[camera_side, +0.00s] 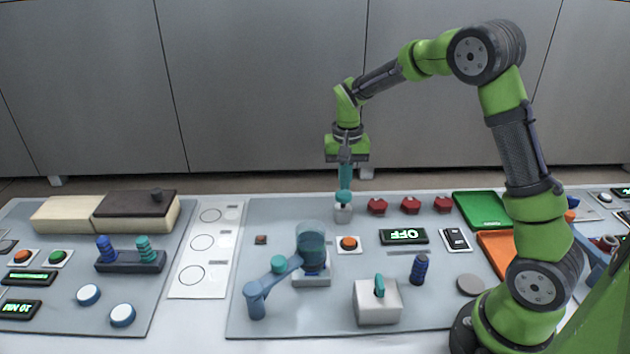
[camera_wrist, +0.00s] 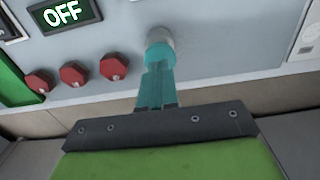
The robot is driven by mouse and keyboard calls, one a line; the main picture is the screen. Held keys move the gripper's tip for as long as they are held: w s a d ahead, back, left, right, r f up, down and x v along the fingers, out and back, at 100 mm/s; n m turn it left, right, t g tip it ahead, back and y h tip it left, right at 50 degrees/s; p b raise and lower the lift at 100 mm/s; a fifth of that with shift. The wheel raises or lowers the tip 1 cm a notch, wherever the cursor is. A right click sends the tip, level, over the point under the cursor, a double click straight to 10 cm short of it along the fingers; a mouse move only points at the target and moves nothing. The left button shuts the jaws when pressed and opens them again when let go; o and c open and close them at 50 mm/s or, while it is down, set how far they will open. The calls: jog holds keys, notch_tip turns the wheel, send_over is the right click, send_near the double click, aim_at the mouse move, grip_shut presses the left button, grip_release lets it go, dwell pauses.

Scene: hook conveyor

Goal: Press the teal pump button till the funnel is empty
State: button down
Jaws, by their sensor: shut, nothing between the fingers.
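The teal pump button (camera_side: 343,197) sits on a small pale round base (camera_side: 343,213) at the back of the middle panel. My gripper (camera_side: 345,188) points straight down onto it with teal fingers closed together and nothing between them. The fingertips appear to touch the button's top, but the exact contact is hard to tell.
Several red octagonal knobs (camera_side: 411,205) stand right of the button. A white box (camera_side: 378,302) with a teal handle stands at the front. A display (camera_side: 404,236) reads OFF.

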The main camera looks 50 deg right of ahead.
aim_at(344, 194)
jog(key=shift+f, duration=0.1)
dwell(0.5)
jog(key=shift+f, duration=1.7)
jog(key=shift+r, duration=1.75)
jog(key=shift+f, duration=0.1)
jog(key=shift+f, duration=1.7)
jog(key=shift+r, duration=1.8)
